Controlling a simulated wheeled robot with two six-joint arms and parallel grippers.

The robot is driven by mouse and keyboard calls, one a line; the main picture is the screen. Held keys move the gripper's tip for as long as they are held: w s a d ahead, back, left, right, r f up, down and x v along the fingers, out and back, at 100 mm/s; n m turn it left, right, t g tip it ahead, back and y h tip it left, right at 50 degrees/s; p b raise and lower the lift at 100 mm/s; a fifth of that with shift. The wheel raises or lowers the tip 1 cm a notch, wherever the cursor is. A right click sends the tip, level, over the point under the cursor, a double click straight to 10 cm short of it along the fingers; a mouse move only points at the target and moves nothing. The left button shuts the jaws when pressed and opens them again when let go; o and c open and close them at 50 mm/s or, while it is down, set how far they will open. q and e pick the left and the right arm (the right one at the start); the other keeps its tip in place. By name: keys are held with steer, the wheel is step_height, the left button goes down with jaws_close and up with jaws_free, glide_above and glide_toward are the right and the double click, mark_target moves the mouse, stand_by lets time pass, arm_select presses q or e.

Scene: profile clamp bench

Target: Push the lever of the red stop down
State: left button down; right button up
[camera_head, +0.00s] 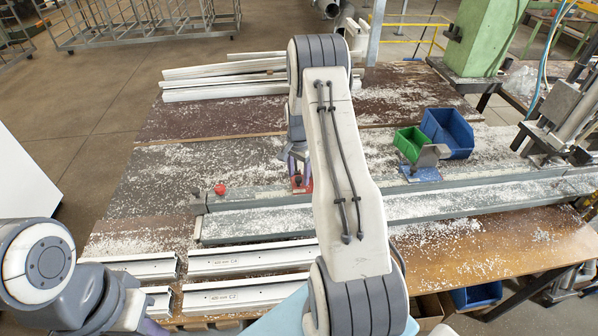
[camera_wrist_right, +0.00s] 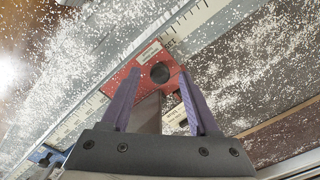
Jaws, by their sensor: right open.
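The red stop (camera_wrist_right: 128,84) sits on the pale scaled rail and lies just beyond my right gripper (camera_wrist_right: 157,82) in the right wrist view. It has a round dark knob or hole (camera_wrist_right: 160,73). A grey bar (camera_wrist_right: 148,113), which looks like its lever, stands between the purple fingers. The right gripper is open, with a finger on each side of the bar; I cannot tell whether they touch it. In the head view, my right arm hides most of the red stop (camera_head: 308,184). My left arm is at the lower left; only a purple bit of its gripper (camera_head: 152,327) shows.
White profiles (camera_head: 250,260) lie in front, more (camera_head: 220,80) behind. Green (camera_head: 410,143) and blue (camera_head: 448,130) bins stand right of my arm. White chips cover the bench.

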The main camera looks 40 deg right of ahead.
steer(key=shift+f, duration=0.35)
jaws_close()
stand_by(1.2)
